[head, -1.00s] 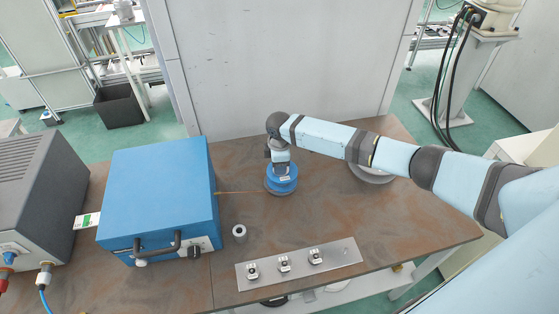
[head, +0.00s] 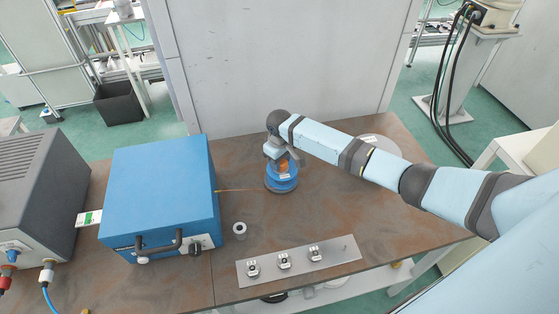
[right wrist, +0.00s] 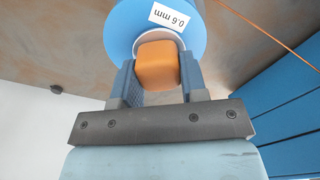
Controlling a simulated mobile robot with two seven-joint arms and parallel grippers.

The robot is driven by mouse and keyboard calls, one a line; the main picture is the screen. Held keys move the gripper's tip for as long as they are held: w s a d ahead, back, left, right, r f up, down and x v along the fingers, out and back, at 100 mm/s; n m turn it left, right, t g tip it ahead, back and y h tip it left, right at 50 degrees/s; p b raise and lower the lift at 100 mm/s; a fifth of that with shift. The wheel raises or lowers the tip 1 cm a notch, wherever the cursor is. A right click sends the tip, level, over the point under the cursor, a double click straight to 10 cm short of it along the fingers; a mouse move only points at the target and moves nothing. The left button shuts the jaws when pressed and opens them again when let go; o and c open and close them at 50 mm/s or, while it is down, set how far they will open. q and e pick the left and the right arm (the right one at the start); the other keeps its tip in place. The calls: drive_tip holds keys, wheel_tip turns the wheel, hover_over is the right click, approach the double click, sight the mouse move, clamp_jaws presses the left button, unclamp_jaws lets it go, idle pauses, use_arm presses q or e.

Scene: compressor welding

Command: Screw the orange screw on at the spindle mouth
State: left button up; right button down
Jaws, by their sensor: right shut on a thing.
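The orange screw (right wrist: 158,65) sits between the two fingers of my right gripper (right wrist: 157,76), which is shut on it. In the head view the screw (head: 284,167) shows partly under the gripper (head: 284,162), over the top of the blue wire spool (head: 281,184). In the wrist view the spool (right wrist: 118,32) carries a "0.6 mm" label and a pale ring shows beside the screw. The spindle mouth is hidden behind the screw and fingers; I cannot tell how deep the screw sits. My left gripper is not in view.
A blue box (head: 160,190) with a handle stands left of the spool, with a thin copper-coloured wire (head: 238,190) between them. A small grey ring (head: 240,229) and a metal plate (head: 298,262) with several clamps lie in front. A pale round disc (head: 380,144) lies behind my right arm.

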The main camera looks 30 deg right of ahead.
drive_tip(key=shift+s+f, duration=0.1)
drive_tip(key=shift+f, duration=0.05)
drive_tip(key=m, duration=0.3)
drive_tip(key=shift+m, duration=0.4)
drive_tip(key=shift+d+m, duration=0.1)
drive_tip(key=shift+m, duration=1.8)
drive_tip(key=c, duration=0.6)
unclamp_jaws()
drive_tip(key=shift+d, duration=0.1)
drive_tip(key=shift+o, duration=0.2)
